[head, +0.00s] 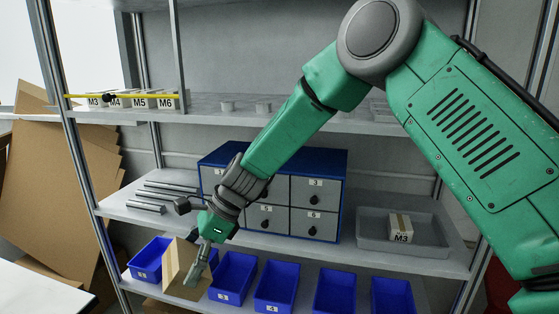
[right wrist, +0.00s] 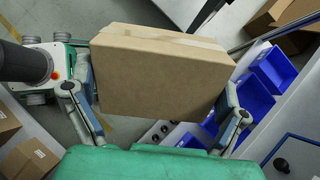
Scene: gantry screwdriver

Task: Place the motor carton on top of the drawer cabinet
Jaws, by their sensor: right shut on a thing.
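The motor carton (head: 172,262), a plain brown box, is in my right gripper (head: 200,262) at the lower left of the head view, in front of the blue bins. In the right wrist view the carton (right wrist: 165,70) fills the space between the two fingers of the gripper (right wrist: 160,92), one finger on each side. The drawer cabinet (head: 330,165), blue with grey drawers and black knobs, stands on the middle shelf. My right forearm hides part of its front. The carton is lower than the cabinet and left of it. My left gripper is not in view.
A shelf (head: 290,119) with small labelled boxes runs above the cabinet, leaving a gap over its top. Metal rods (head: 160,197) lie left of the cabinet. A grey tray (head: 440,245) with an M3 box stands right. Blue bins (head: 278,285) line the lower shelf.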

